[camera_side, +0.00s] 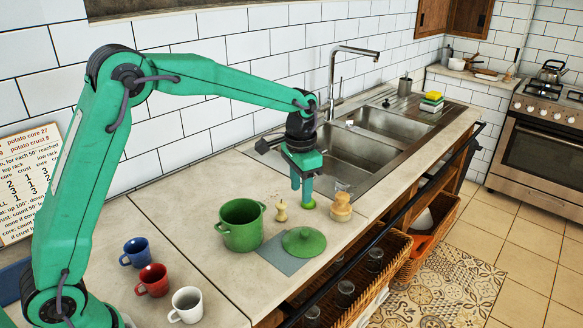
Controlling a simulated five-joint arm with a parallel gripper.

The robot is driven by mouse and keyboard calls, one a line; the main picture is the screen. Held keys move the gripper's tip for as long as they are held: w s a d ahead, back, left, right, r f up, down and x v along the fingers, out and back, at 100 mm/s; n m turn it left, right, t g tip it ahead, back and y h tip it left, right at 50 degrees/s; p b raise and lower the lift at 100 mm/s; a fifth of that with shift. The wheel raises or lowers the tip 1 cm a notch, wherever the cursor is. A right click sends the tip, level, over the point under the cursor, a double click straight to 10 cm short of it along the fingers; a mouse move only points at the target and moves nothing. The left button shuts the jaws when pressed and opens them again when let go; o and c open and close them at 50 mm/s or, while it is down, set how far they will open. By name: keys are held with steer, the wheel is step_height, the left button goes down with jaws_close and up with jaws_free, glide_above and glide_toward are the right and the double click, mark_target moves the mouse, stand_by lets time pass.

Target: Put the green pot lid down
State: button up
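The green pot lid (304,240) lies knob up, partly on a flat grey-blue square (276,254) on the counter. The green pot (242,228) stands open just to its left, without a lid. My gripper (302,199) points down over the counter behind the lid, apart from it. Its two fingers show a narrow gap with nothing seen between them. A small round green thing (310,204) is just below the right fingertip; I cannot tell if they touch.
A pale wooden mill-like piece (281,211) and a tan jar (341,208) stand near the lid. Blue (136,252), red (152,280) and white (187,305) mugs are at the front left. The sink (358,154) lies behind right. The counter's front edge is close to the lid.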

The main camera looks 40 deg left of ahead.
steer(key=s+a+r+n+t, duration=0.1)
steer(key=s+a+r, duration=0.1)
steer(key=s+r, duration=0.5)
steer(key=s+a+r+n+t, duration=0.1)
steer(key=s+t, duration=0.1)
steer(key=s, duration=0.8)
steer(key=s+a+r+n+t, duration=0.1)
steer(key=s+a+n+t, duration=0.1)
steer(key=s, duration=0.9)
steer(key=shift+s, duration=0.2)
steer(key=shift+r, duration=0.1)
